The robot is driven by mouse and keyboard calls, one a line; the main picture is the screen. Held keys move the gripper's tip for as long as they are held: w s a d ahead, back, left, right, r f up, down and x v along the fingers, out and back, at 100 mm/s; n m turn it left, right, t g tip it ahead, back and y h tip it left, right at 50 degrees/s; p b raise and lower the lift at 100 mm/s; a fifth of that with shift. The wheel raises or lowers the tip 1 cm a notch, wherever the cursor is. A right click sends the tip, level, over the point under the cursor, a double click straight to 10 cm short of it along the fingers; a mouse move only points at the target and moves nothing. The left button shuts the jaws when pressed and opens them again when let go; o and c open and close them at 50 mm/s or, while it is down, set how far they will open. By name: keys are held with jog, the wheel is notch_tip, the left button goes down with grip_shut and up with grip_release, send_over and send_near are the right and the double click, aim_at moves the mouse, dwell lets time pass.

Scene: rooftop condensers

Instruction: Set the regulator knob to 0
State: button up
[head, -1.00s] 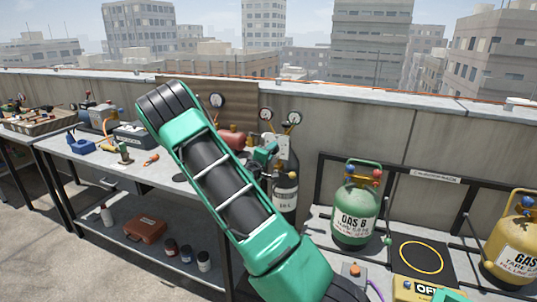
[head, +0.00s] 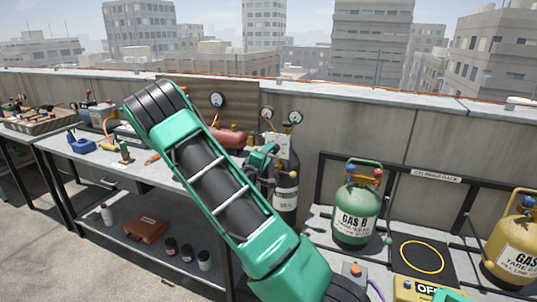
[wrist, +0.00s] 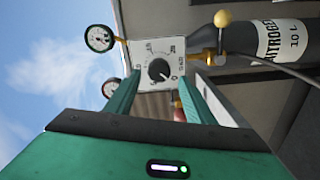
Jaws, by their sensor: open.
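The regulator knob (wrist: 158,69) is a round black dial on a white scale plate in the wrist view. A light mark on it seems to point to the lower right; the scale figures are too small to read surely. My gripper (wrist: 161,84) is open, its green fingers to the left and right below the knob, with nothing between them; I cannot tell how far off the knob is. In the head view, the regulator's white plate (head: 272,146) is beside my gripper (head: 264,158), and the knob cannot be made out.
A dark nitrogen cylinder (head: 287,195) stands below the regulator. A green gas bottle (head: 356,210) stands to the right, a workbench (head: 75,150) to the left.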

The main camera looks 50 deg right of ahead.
jog(key=v, duration=0.7)
jog(key=shift+a, duration=0.1)
jog(key=s+d+f+m+g+y, duration=0.1)
jog(key=s+f+m+g+y, duration=0.2)
jog(key=s, duration=0.6)
jog(key=s+f+m+g+y, duration=0.1)
jog(key=s+m+g+y, duration=0.2)
jog(key=s+m+g, duration=0.4)
jog(key=s+a+r+n+t+y, duration=0.1)
jog(key=s+a+r+y, duration=0.2)
jog(key=s+a+y, duration=0.2)
jog(key=s+a+r+n+t+y, duration=0.1)
jog(key=s+a+y, duration=0.4)
jog(key=s+a, duration=0.6)
jog(key=a+r+t, duration=0.1)
jog(key=a+r, duration=0.1)
jog(key=a, duration=0.3)
jog(key=shift+s+a+y, duration=0.2)
jog(key=shift+s+y, duration=0.2)
jog(key=c, duration=0.4)
jog(key=shift+d, duration=0.1)
jog(key=shift+c, duration=0.3)
